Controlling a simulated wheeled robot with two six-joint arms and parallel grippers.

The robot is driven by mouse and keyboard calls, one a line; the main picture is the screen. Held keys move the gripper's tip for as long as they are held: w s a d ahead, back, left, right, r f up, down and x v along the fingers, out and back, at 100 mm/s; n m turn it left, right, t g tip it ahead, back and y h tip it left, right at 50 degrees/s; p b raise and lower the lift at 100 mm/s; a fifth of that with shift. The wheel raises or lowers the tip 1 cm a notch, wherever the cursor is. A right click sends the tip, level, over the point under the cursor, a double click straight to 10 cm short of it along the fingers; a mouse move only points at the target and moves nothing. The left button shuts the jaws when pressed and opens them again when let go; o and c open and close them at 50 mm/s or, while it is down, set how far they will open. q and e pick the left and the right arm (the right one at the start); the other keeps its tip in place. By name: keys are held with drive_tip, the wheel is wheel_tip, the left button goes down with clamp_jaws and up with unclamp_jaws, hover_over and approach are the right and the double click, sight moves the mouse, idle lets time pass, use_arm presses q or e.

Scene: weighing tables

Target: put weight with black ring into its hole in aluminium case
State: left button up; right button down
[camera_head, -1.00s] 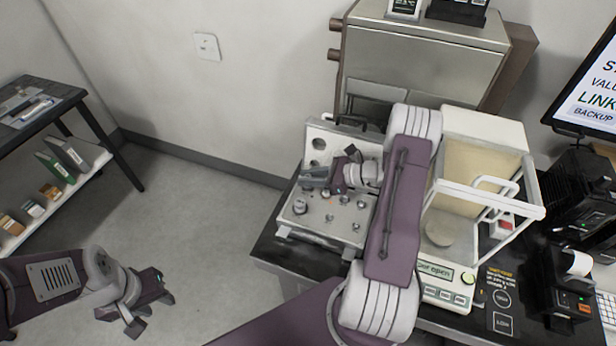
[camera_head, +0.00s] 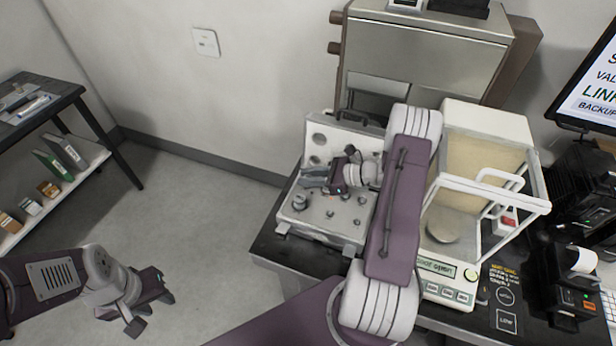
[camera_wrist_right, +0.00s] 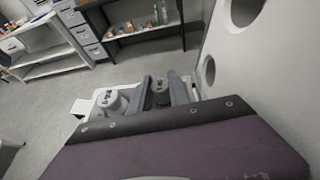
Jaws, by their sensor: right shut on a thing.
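The aluminium case (camera_head: 318,228) lies open on the table, its lid (camera_head: 318,137) raised at the back with round recesses. Several silver weights sit in its base, the larger one (camera_head: 299,202) at the left; it also shows in the right wrist view (camera_wrist_right: 112,101). My right gripper (camera_head: 312,180) is over the rear left of the case, in front of the lid. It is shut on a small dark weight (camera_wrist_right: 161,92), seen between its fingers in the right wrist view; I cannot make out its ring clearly. My left gripper (camera_head: 150,309) is open and empty, away from the table.
A balance (camera_head: 447,268) with an open glass draft shield stands right of my right arm. A metal cabinet (camera_head: 425,65) is behind the case. A printer (camera_head: 570,290) and a monitor are at the right. A shelf (camera_head: 90,170) stands at far left; the floor between is clear.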

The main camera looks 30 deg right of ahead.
drive_tip(key=shift+f+b, duration=0.3)
drive_tip(key=shift+f, duration=0.2)
drive_tip(key=c, duration=1.2)
unclamp_jaws()
drive_tip(key=shift+o, duration=0.2)
